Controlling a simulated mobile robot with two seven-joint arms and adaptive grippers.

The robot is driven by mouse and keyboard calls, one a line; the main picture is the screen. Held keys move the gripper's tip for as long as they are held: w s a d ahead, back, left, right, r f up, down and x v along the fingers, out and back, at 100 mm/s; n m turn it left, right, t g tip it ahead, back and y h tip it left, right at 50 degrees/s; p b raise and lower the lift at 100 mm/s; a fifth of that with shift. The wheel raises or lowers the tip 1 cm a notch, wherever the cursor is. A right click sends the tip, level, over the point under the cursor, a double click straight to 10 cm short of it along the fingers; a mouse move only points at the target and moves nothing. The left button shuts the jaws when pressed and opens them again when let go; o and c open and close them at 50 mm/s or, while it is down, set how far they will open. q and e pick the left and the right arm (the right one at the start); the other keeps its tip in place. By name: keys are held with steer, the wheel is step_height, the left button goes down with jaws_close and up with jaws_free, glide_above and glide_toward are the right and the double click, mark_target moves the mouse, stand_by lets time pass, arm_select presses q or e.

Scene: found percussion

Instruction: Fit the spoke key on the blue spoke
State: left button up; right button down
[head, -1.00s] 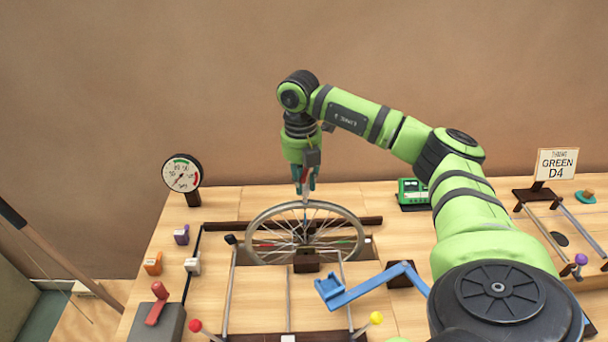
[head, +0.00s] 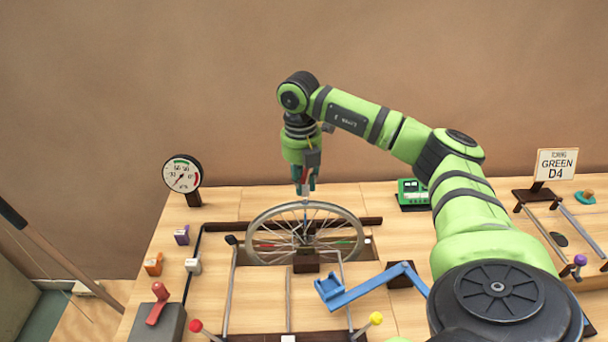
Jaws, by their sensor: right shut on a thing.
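The spoked wheel (head: 261,218) stands upright in the middle of the bench, with its lower part hidden below the bench top. A thin blue spoke (head: 306,213) shows near the top, running down towards the hub. My right gripper (head: 305,187) points down just above the top of the rim. It is shut on a small reddish piece (head: 304,175), apparently the spoke key, mostly hidden between the fingers. Whether the key touches or surrounds the blue spoke is too small to tell. My left gripper is out of view.
A dial gauge (head: 182,174) stands at the back left. A blue crank arm (head: 368,286) lies right of the wheel's front. A sign reading "GREEN D4" (head: 556,164) stands at the right. Red and yellow knobbed levers are in front.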

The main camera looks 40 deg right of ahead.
steer(key=shift+p, duration=0.3)
stand_by(0.6)
steer(key=shift+f+b, duration=0.8)
steer(key=shift+f, duration=0.45)
steer(key=c, duration=1)
jaws_free()
steer(key=shift+r, duration=0.1)
step_height(320, 180, up, 12)
steer(key=shift+w+a, duration=0.2)
steer(key=shift+a, duration=0.05)
